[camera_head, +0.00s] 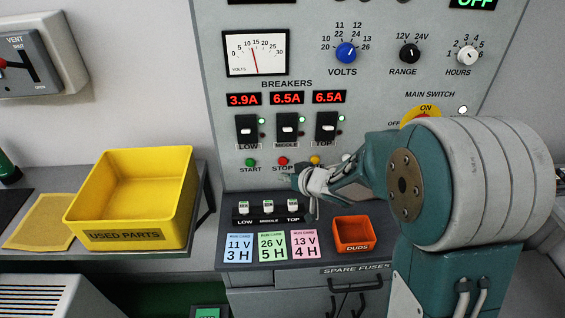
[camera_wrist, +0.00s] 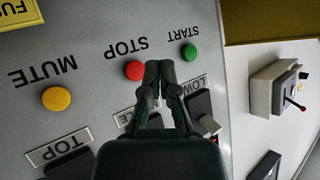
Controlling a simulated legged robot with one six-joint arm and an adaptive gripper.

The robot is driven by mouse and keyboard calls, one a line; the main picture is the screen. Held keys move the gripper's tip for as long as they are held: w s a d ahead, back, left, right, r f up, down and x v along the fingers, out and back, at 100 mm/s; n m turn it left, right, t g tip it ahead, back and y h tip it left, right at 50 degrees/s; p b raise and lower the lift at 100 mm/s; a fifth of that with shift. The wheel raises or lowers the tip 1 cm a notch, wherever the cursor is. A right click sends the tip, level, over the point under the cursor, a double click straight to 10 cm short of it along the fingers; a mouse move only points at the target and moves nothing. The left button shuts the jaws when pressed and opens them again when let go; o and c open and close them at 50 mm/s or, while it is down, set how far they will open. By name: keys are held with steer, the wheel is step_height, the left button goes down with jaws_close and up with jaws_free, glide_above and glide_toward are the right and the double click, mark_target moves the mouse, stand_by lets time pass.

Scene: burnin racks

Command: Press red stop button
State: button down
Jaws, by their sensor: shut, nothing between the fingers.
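The red stop button (camera_head: 281,161) is on the grey panel above its STOP label, between the green start button (camera_head: 250,162) and the yellow mute button (camera_head: 315,160). In the wrist view, which is upside down, the red button (camera_wrist: 135,71) shows just left of my gripper's fingertips (camera_wrist: 160,70). My gripper (camera_head: 290,180) is shut and empty, just below the button row in the head view. The fingertips overlap the gap between the red and green (camera_wrist: 189,52) buttons in the wrist view. I cannot tell whether they touch the panel.
Breaker switches (camera_head: 287,128) sit above the buttons. On the ledge below stand spare fuses (camera_head: 268,207), an orange DUDS bin (camera_head: 354,235) and coloured run cards (camera_head: 272,246). A yellow USED PARTS bin (camera_head: 130,238) is at left. A main switch (camera_head: 425,112) is partly hidden by my arm.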

steer(key=shift+s, duration=1.15)
steer(key=s+d+r+m+t+h, duration=0.1)
steer(key=s+d+r+m+h, duration=0.3)
steer(key=s+d+r+h, duration=0.5)
steer(key=s+r+g, duration=0.1)
steer(key=s+g, duration=0.1)
steer(key=s, duration=0.7)
steer(key=s+d+r+m+g+y, duration=0.1)
steer(key=s+g, duration=0.2)
steer(key=s, duration=0.5)
steer(key=shift+s+d+r, duration=0.25)
steer(key=shift+s+d, duration=0.05)
steer(key=shift+s, duration=0.1)
